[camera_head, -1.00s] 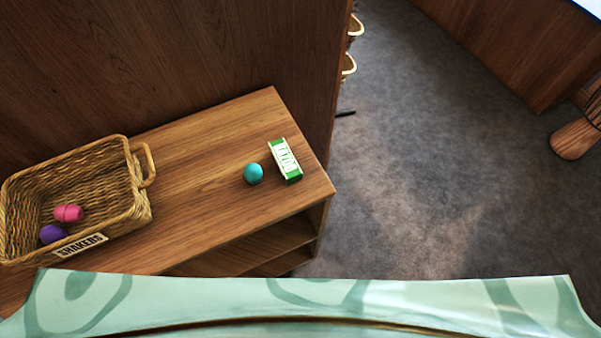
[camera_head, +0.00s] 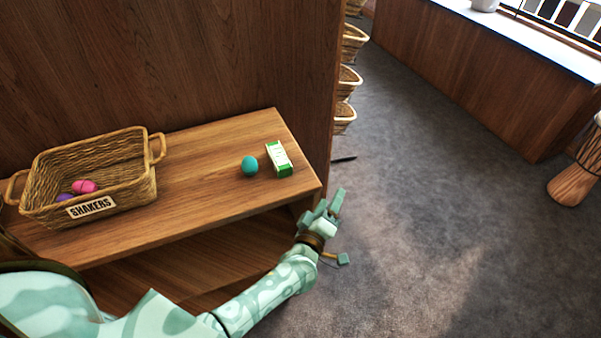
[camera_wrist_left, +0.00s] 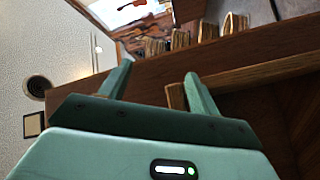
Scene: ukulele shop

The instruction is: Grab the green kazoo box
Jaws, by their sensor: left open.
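The green kazoo box (camera_head: 279,158), green with a white label, lies on the wooden shelf top near its right end. My left gripper (camera_head: 340,231) is open and empty, off the shelf's front right corner and apart from the box. In the left wrist view the two fingers (camera_wrist_left: 158,74) stand apart with nothing between them, and the box does not show there. My right gripper is not in view.
A teal egg shaker (camera_head: 249,166) sits just left of the box. A wicker basket (camera_head: 121,194) labelled SHAKERS, holding pink and purple shakers, stands at the left. A wooden panel (camera_head: 170,60) rises behind the shelf. Open carpet (camera_head: 430,230) lies to the right.

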